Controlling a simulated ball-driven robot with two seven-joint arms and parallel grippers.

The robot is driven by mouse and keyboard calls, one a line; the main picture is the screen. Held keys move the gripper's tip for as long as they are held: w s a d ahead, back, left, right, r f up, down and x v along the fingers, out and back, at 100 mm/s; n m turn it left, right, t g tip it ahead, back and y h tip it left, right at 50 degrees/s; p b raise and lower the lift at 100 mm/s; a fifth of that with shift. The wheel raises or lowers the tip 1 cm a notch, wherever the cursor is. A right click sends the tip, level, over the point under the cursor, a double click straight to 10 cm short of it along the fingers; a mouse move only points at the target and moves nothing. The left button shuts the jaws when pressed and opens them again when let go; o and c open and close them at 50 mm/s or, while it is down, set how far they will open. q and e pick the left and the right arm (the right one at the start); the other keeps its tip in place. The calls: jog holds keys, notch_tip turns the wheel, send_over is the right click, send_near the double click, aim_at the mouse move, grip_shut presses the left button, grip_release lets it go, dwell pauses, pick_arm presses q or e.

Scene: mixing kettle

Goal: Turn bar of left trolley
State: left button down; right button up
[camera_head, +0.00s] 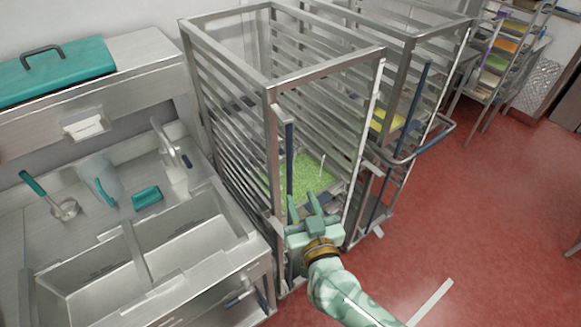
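The left trolley (327,71) is a tall metal rack standing beside the sink unit. A dark blue upright bar (289,158) runs down its front left post. My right gripper (303,203) is low at the front of this trolley, close to the lower part of the bar. Its teal fingers point up and stand apart, with nothing visibly held. One finger overlaps the bar in the picture; I cannot tell if they touch. The gripper hides part of the trolley's lower front. My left gripper is not in view.
A tray of green food (305,178) sits inside the left trolley. The steel sink unit (150,243) is close on the left. Red floor (480,220) is open at the right.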

aim_at(290, 171)
jog(key=b+x, duration=0.2)
jog(key=x, duration=0.9)
grip_shut()
